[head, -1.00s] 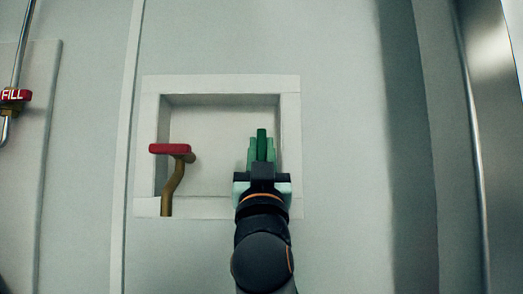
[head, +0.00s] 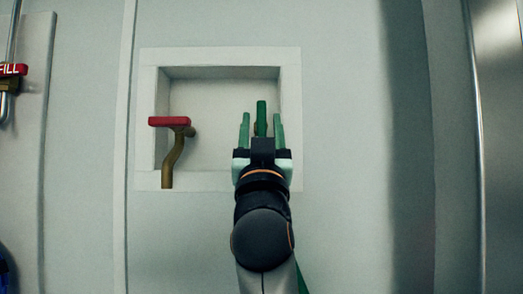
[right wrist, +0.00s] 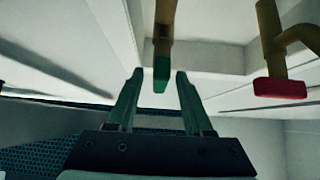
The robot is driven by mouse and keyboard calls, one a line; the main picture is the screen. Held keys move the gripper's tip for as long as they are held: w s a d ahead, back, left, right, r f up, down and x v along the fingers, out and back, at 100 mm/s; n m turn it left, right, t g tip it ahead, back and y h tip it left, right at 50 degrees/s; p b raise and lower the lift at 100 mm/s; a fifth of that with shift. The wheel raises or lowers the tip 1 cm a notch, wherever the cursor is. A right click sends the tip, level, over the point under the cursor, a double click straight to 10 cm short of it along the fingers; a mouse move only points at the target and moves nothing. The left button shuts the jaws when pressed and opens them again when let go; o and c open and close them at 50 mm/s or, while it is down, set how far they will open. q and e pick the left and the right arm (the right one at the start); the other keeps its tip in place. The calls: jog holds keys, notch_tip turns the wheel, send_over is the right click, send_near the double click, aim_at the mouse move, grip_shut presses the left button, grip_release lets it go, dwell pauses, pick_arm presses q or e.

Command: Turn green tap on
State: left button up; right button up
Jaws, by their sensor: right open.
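The green tap's handle (head: 261,117) stands upright at the right side of a recessed wall box, with its brass pipe mostly hidden behind my gripper. My right gripper (head: 262,121) is open in front of it, one green finger on each side of the handle. In the right wrist view the green handle (right wrist: 161,75) hangs from a brass pipe (right wrist: 165,22) and shows between the fingertips of my right gripper (right wrist: 160,74). Gaps show on both sides of the handle there. My left gripper is not in view.
A red-handled tap (head: 169,121) on a bent brass pipe is at the left of the box; it also shows in the right wrist view (right wrist: 279,87). The box's white frame (head: 220,56) surrounds both taps. A red FILL tag (head: 12,70) hangs far left.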

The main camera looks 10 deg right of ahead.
pick_arm(q)
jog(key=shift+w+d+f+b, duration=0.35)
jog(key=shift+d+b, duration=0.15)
jog(key=shift+b, duration=0.3)
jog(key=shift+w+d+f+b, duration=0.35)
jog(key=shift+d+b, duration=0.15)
jog(key=shift+b, duration=0.25)
pick_arm(e)
jog(key=v, duration=1.1)
jog(key=shift+f, duration=0.15)
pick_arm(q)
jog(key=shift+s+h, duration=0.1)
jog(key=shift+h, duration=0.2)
pick_arm(e)
jog(key=shift+s+a, duration=0.1)
jog(key=shift+s, duration=0.05)
